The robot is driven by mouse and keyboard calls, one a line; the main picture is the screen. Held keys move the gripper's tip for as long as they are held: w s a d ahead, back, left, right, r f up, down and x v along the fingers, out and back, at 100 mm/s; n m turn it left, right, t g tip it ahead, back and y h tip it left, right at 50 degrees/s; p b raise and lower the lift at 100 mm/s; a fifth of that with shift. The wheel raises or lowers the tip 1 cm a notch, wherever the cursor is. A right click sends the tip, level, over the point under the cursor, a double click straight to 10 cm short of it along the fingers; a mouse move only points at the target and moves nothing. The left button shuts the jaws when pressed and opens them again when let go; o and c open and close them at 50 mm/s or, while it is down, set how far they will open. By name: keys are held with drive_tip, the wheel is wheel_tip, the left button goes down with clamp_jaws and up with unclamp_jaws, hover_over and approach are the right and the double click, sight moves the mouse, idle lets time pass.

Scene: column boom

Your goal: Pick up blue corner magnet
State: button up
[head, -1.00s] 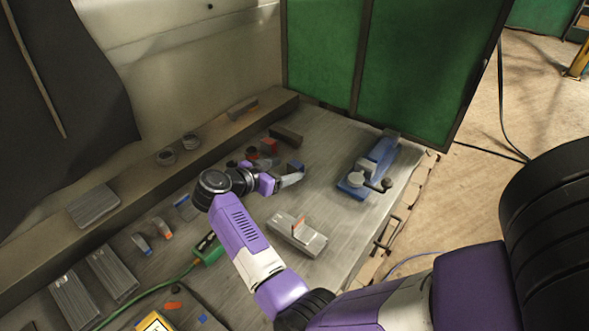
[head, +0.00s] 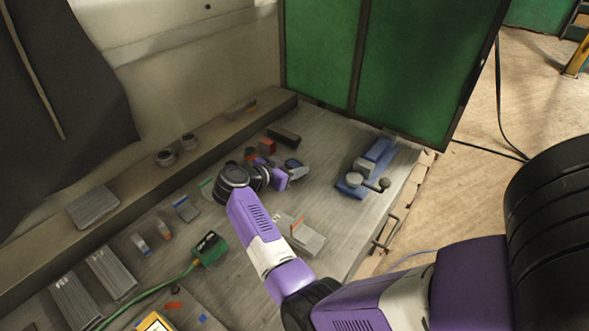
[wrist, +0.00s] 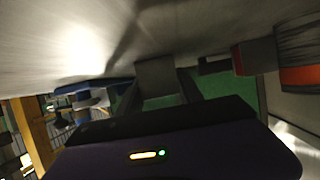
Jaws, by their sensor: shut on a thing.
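The blue corner magnet (head: 294,163) shows in the head view as a small dark blue-grey piece at my gripper's tip. My gripper (head: 297,172) is low over the bench and shut on it. In the wrist view, my two fingers (wrist: 157,88) reach up to a grey block-like piece (wrist: 155,72) between them, close to the bench surface. Its blue face does not show there. In the head view the fingers partly hide the magnet, and I cannot tell whether it touches the bench.
A red block (head: 267,146) and a dark bar (head: 284,135) lie behind my gripper. A blue vise (head: 375,165) stands to the right. A grey block with an orange piece (head: 303,238) lies nearer. A green grinder (head: 209,249) is at the left. Bench (head: 335,225) near the right edge is clear.

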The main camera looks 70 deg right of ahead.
sight(295, 163)
clamp_jaws()
drive_tip(key=shift+r, duration=0.1)
wheel_tip(295, 163, up, 20)
idle(0.4)
